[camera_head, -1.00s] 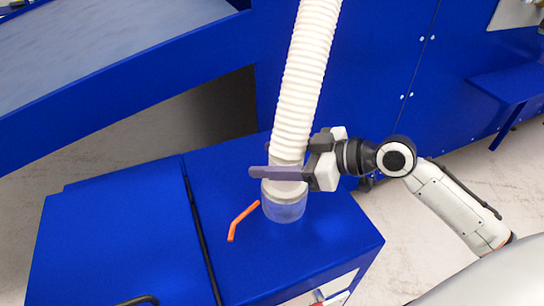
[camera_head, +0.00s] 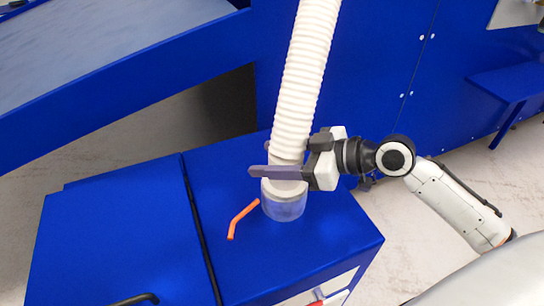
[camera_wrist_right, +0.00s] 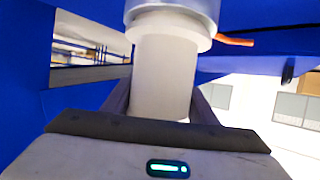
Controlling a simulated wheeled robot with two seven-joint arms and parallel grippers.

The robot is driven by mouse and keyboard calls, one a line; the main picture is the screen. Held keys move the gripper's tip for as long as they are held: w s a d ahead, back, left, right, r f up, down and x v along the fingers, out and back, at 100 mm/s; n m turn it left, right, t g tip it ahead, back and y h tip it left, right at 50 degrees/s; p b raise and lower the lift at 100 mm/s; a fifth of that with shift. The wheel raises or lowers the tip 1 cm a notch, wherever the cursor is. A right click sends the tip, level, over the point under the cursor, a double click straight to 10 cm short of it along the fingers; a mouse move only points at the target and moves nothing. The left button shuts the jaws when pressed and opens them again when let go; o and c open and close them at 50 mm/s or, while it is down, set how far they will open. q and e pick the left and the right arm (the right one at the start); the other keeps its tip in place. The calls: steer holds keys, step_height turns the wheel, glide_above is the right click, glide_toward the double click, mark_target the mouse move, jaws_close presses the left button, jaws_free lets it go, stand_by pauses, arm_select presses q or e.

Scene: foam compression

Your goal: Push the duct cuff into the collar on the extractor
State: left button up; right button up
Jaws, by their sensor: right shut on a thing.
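The white ribbed duct hose (camera_head: 305,75) hangs down from the top of the head view. Its pale cuff (camera_head: 284,188) is upright at the clear collar (camera_head: 284,208) on top of the blue extractor (camera_head: 330,235). The cuff's lower end appears to sit at or in the collar mouth; the exact depth is hard to tell. My right gripper (camera_head: 262,160) is shut around the cuff from the right, just above its rim. In the right wrist view the cuff (camera_wrist_right: 165,75) stands between the fingers, with its wider rim against the collar (camera_wrist_right: 185,8). My left gripper is not in view.
An orange bent lever (camera_head: 242,218) lies beside the collar on the left. A dark seam and a black handle (camera_head: 135,299) are on the extractor further left. A blue-framed bench (camera_head: 110,50) stands at the upper left, and blue panels (camera_head: 375,60) stand behind.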

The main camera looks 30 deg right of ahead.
steer(key=shift+f, duration=0.3)
steer(key=o, duration=1.2)
steer(key=shift+o, duration=0.2)
